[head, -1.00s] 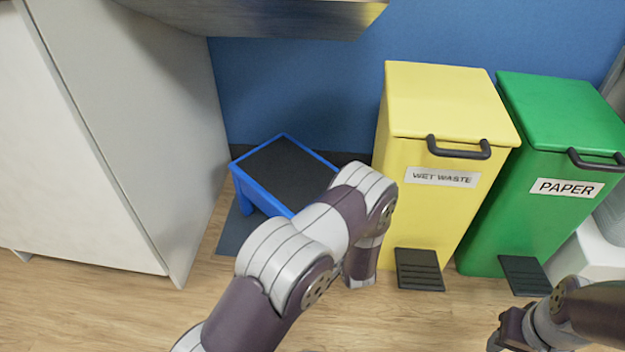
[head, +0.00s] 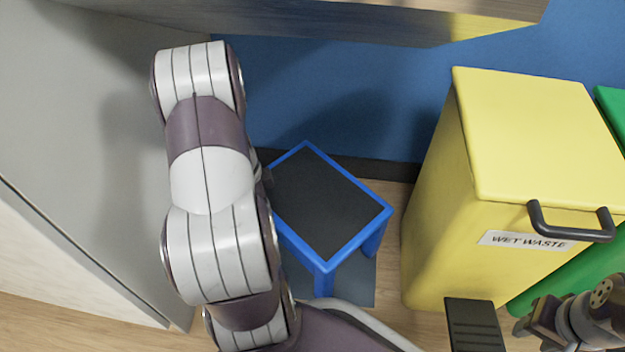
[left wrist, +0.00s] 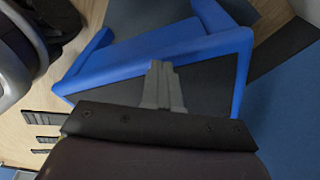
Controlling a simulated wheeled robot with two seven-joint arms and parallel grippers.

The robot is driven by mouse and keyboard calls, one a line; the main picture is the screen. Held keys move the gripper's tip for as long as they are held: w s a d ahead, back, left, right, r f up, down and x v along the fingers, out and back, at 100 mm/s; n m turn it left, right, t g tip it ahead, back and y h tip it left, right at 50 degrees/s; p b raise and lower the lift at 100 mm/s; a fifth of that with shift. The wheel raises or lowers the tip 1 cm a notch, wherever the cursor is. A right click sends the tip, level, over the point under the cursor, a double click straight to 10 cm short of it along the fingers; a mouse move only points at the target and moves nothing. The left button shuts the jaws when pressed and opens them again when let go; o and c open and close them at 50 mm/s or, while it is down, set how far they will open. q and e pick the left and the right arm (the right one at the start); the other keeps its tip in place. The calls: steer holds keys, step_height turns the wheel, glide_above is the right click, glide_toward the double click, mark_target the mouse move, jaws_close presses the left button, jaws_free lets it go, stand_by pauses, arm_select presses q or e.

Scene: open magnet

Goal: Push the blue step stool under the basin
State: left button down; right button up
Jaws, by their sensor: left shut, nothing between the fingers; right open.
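The blue step stool (head: 376,222), with a black top, stands upright on the floor, partly over a dark mat, left of the yellow bin. A metal slab (head: 250,18), apparently the basin's edge, crosses the top of the head view. My left arm comes down along the stool's left side and covers its left edge; its gripper is hidden in the head view. In the left wrist view my left gripper (left wrist: 162,86) is shut and empty, seen against the stool's black top (left wrist: 210,85); contact is unclear. My right gripper (head: 522,328) is open and empty at the lower right.
The yellow wet waste bin (head: 530,150) stands close to the stool's right, its black pedal (head: 474,325) in front. A green bin (head: 612,110) is beyond it. A pale cabinet (head: 80,150) stands at left. A blue wall (head: 290,90) closes the back.

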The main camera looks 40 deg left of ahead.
mark_target(313, 203)
arm_select(q)
steer(key=w+d+p, duration=0.1)
steer(key=w+d, duration=0.2)
steer(key=w, duration=0.1)
steer(key=w+d+p, duration=0.2)
steer(key=w+d, duration=0.2)
steer(key=shift+w+d+r, duration=0.15)
steer(key=shift+w+r, duration=0.05)
steer(key=shift+w+d+f+b, duration=0.15)
steer(key=shift+f+b, duration=0.1)
steer(key=shift+f, duration=0.2)
steer(key=shift+w+d+f+b, duration=0.1)
steer(key=shift+w+f+b, duration=0.1)
steer(key=shift+f, duration=0.25)
steer(key=shift+s, duration=0.15)
